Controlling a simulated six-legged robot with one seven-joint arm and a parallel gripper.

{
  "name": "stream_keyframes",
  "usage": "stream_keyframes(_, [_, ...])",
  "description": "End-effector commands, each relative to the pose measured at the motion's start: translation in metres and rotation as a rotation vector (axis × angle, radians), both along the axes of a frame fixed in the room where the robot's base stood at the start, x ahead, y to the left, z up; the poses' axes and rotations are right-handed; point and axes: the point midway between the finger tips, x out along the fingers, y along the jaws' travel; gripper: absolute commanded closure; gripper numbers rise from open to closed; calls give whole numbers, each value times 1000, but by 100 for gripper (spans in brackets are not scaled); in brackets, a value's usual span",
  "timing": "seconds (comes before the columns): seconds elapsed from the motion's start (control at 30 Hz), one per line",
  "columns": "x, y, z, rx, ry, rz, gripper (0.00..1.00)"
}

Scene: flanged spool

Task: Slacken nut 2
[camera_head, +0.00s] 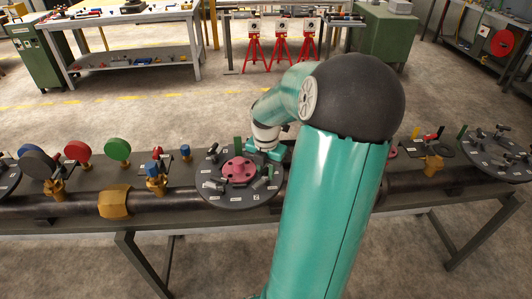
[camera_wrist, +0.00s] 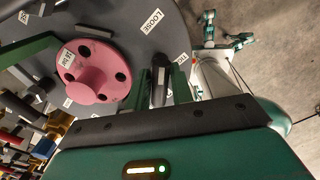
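A pink flanged spool (camera_head: 238,169) stands in the middle of a dark round plate (camera_head: 240,202), with grey fittings and small white labels around it. In the wrist view the spool (camera_wrist: 92,72) has dark holes in its flange and a small label. No number marking nut 2 is legible. My gripper (camera_head: 268,153) is low at the plate's back right in the head view. In the wrist view its two green fingers (camera_wrist: 161,85) stand on either side of a dark grey upright piece (camera_wrist: 160,83). I cannot tell whether they touch it. A "LOOSE" label (camera_wrist: 152,22) lies beyond.
A green upright (camera_head: 238,143) stands at the plate's back edge. Gauges (camera_head: 118,151) and a brass fitting (camera_head: 115,201) stand along the bench to the left. Another round plate (camera_head: 500,158) is at the far right. My arm hides the bench right of the plate.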

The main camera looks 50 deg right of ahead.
Motion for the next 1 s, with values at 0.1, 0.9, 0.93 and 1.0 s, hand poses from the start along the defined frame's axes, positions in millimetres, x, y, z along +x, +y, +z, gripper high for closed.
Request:
stream_keyframes(0.1, [0, 0, 0, 1, 0, 115, 79])
stream_keyframes(0.9, [0, 0, 50, -4, -1, 85, 79])
stream_keyframes(0.93, [0, 0, 54, -3, 0, 85, 79])
stream_keyframes(1.0, [0, 0, 63, -2, 0, 86, 79])
